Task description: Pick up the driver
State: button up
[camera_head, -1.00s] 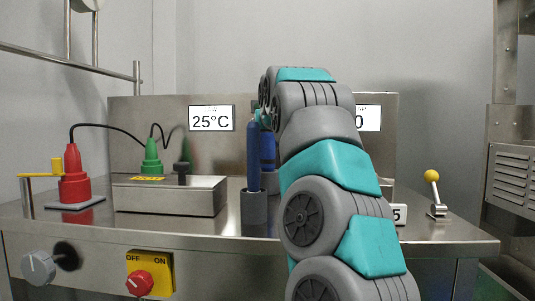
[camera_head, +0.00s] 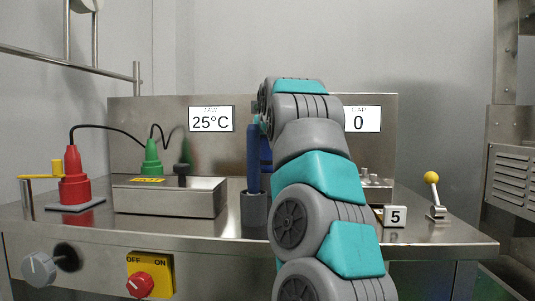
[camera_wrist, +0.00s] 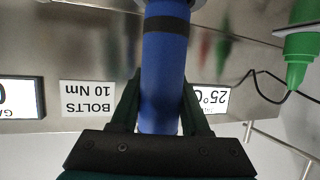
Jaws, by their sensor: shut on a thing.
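The driver (camera_head: 253,158) is an upright blue cylinder standing in a dark grey cup-like holder (camera_head: 254,209) on the steel bench. In the wrist view the driver (camera_wrist: 164,70) has a black band and runs between my two dark fingers. My gripper (camera_wrist: 160,105) is shut on the driver. In the head view my gripper (camera_head: 257,120) is at the driver's upper end, partly hidden by my arm. The driver's lower end is hidden in the holder; I cannot tell whether it has lifted at all.
A steel back panel with displays (camera_head: 211,119) stands close behind the driver. A steel box (camera_head: 170,197) with a black knob and a green cone plug (camera_head: 151,160) are left. A red plug (camera_head: 74,180) is farther left. A yellow-knobbed lever (camera_head: 432,178) and a "5" tag (camera_head: 395,216) are right.

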grip_shut()
jog(key=shift+r, duration=0.15)
